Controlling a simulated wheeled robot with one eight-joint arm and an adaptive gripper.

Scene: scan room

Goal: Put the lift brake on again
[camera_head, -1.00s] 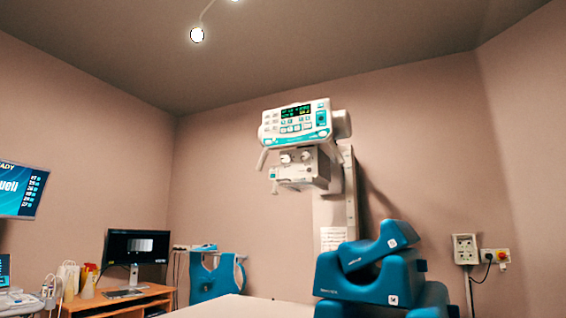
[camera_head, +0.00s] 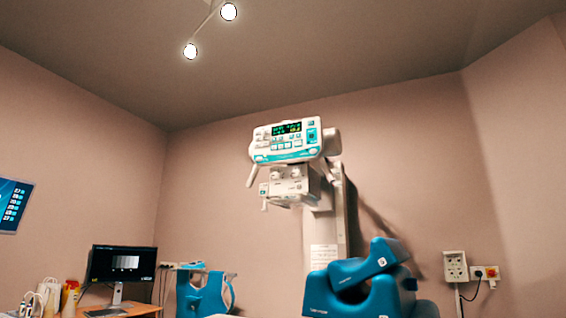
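A white and teal control console (camera_head: 287,141) with a lit display, several buttons and handles at its sides is mounted high on a column (camera_head: 338,215) by the back wall. A white unit (camera_head: 288,186) with two round knobs hangs just below the console. Which control is the lift brake, and whether it is on, I cannot tell at this size. My gripper is not in view.
Large blue moulded pieces (camera_head: 345,290) stand in front of the column at lower right. A blue frame (camera_head: 200,293) stands left of centre. A desk (camera_head: 140,309) with a monitor (camera_head: 121,264) is at lower left. Wall sockets (camera_head: 455,266) are at right. The floor is out of view.

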